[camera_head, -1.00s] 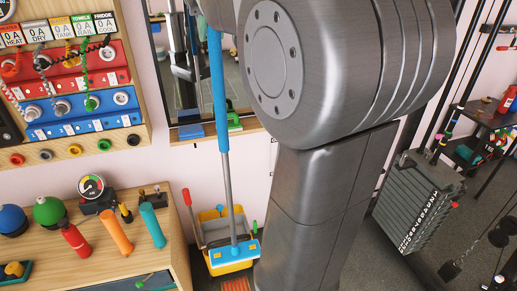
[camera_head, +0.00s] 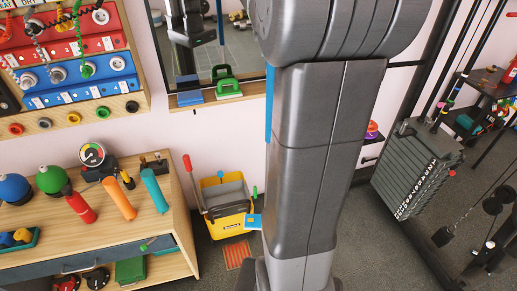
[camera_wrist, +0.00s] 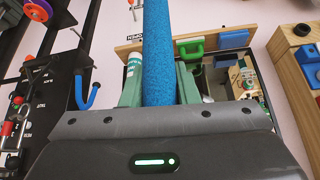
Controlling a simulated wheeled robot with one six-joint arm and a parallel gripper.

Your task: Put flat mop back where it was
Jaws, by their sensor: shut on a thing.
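The flat mop shows as a blue handle strip (camera_head: 268,105) and a blue corner of its head (camera_head: 254,221) beside my arm in the head view. My arm hides most of it. In the wrist view its thick blue grip (camera_wrist: 158,45) stands between the green fingers of my gripper (camera_wrist: 158,88), which is shut on it. The gripper itself is hidden behind my arm in the head view. A blue hook (camera_wrist: 92,98) is on the dark panel at left in the wrist view, apart from the mop.
A yellow mop bucket (camera_head: 228,222) stands by the wall, left of the mop head. A wooden workbench (camera_head: 178,225) with tools is at left. A weight stack (camera_head: 418,172) stands at right. A ledge (camera_head: 245,91) below the mirror holds green and blue items.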

